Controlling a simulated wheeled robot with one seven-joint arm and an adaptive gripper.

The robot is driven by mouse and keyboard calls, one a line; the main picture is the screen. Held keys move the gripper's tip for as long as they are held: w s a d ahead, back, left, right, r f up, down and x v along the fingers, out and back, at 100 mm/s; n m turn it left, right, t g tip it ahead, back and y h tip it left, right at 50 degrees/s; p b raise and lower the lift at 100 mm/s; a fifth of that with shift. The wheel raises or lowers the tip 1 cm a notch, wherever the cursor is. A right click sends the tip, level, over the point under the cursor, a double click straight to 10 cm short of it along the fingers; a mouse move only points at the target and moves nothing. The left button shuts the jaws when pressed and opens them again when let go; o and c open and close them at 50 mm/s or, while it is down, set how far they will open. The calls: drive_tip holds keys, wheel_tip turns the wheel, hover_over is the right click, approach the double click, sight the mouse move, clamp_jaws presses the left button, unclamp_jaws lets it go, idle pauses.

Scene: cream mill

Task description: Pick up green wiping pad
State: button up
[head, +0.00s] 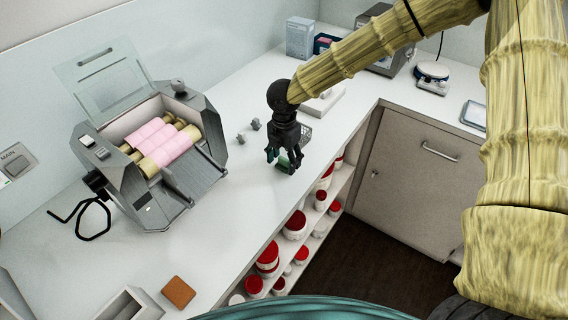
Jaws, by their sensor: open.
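My gripper (282,163) points down at the worktop near its front edge, in the middle of the head view. Its dark fingers are open. A small green patch, which looks like the green wiping pad (284,159), shows between and behind the fingers. The fingers hide most of the pad. I cannot tell whether they touch it.
A mill with pink rollers (165,143) and a raised clear guard stands at left. Small grey weights (248,132) and a mesh-sided holder (306,133) are close to the gripper. A brown block (178,292) lies at the front. Red-lidded jars (295,225) fill shelves below the edge.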

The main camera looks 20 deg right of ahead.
sight(284, 158)
drive_tip(key=c, duration=0.9)
drive_tip(key=shift+r+b, duration=0.5)
drive_tip(key=shift+r, duration=0.3)
drive_tip(key=shift+r+b, duration=0.4)
drive_tip(key=shift+r, duration=0.55)
drive_tip(key=s+a+b, duration=0.1)
drive_tip(key=s, duration=0.3)
drive_tip(key=s+b, duration=0.1)
drive_tip(key=s, duration=0.4)
drive_tip(key=s+a+r+b, duration=0.1)
drive_tip(key=s+b, duration=0.1)
drive_tip(key=s, duration=0.3)
drive_tip(key=shift+s+a+r, duration=0.1)
drive_tip(key=shift+s+a, duration=0.05)
drive_tip(key=shift+a, duration=0.2)
drive_tip(key=shift+s+a+r, duration=0.15)
drive_tip(key=shift+s, duration=0.55)
